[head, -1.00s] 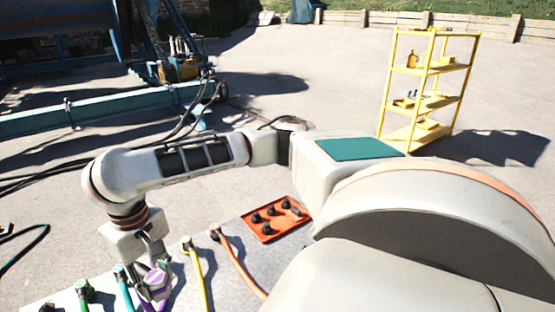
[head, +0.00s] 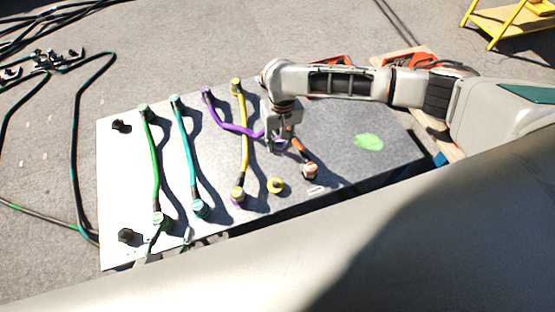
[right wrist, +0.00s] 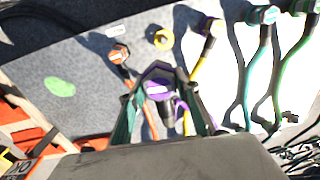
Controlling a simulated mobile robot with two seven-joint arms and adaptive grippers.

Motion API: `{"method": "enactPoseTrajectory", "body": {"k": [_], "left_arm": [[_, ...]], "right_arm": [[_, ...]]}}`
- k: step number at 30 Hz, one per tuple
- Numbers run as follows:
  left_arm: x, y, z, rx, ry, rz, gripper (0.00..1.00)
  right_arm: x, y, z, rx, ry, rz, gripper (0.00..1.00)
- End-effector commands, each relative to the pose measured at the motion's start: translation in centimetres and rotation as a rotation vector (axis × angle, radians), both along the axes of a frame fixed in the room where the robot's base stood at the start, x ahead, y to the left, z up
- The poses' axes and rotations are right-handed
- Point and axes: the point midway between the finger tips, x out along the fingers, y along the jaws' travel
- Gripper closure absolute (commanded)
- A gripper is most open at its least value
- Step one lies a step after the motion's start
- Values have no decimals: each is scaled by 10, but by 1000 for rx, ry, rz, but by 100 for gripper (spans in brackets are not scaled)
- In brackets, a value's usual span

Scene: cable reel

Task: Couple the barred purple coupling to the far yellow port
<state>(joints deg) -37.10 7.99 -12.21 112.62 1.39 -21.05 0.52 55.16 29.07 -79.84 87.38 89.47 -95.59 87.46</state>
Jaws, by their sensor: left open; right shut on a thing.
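The purple coupling (right wrist: 158,90) shows a pale bar mark in the right wrist view. My right gripper (head: 280,143) is shut on it, above the table right of the yellow cable. Its purple cable (head: 231,127) runs back to the far left and crosses the yellow cable (head: 243,130). An empty yellow port (head: 275,186) stands near the table's front edge, apart from the coupling; it also shows in the right wrist view (right wrist: 163,39). My left gripper (head: 170,238) is open and empty at the front left edge, near the green cable's end; little of it shows.
The yellow cable ends at a purple-ringed port (head: 238,196) left of the yellow port. An orange coupling (head: 310,172) stands to its right. Teal (head: 187,150) and green (head: 153,165) cables lie left. The table's right part is clear around a green patch (head: 369,142).

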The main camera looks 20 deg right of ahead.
Motion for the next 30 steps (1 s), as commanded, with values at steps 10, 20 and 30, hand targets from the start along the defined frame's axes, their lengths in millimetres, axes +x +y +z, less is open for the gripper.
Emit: {"method": "enactPoseTrajectory", "body": {"k": [10,20,30], "left_arm": [[-1,1,10,2,1,0,49],[-3,1,-5,2,9,0,49],[-12,1,-46,4,34,0,49]], "right_arm": [[-25,24,-85,-25,-4,45,98],[-25,25,-97,-26,-6,49,98],[-26,24,-124,-27,-3,49,98]]}}
